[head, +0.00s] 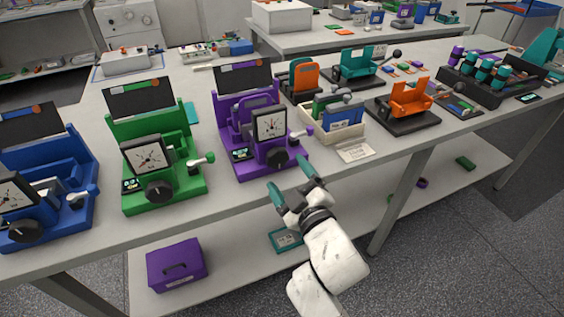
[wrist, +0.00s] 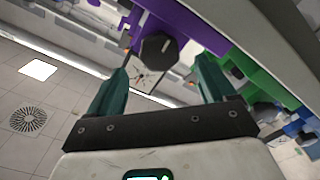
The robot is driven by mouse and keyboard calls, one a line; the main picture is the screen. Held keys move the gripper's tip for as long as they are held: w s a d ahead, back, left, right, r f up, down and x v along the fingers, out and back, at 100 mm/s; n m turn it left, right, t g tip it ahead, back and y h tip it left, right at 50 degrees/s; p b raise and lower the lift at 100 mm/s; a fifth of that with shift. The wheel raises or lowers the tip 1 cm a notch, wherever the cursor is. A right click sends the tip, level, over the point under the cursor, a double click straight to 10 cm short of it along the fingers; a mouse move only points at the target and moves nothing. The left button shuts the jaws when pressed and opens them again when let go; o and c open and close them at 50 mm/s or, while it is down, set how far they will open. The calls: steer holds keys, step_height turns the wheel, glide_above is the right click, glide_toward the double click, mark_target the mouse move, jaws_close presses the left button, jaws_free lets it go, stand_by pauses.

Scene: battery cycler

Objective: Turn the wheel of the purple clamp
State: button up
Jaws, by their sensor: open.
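The purple clamp (head: 242,108) stands on the bench between the green clamp and a cream bin. It has a square dial gauge (head: 270,124) and a black knobbed wheel (head: 277,157) low on its front, plus a small lever with a purple tip at its right. My gripper (head: 292,178) is open and empty in front of the bench edge, just below and to the right of the wheel, apart from it. In the wrist view my gripper (wrist: 160,85) has its two teal fingers spread, with the black wheel (wrist: 158,49) showing between and beyond them.
A green clamp (head: 160,165) and a blue clamp (head: 45,190) with similar dials stand to the left. A cream bin (head: 322,128), a paper card (head: 355,152) and an orange device (head: 405,100) are to the right. A purple box (head: 176,264) sits on the lower shelf.

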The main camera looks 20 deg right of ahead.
mark_target(279, 161)
steer(key=shift+w, duration=2.1)
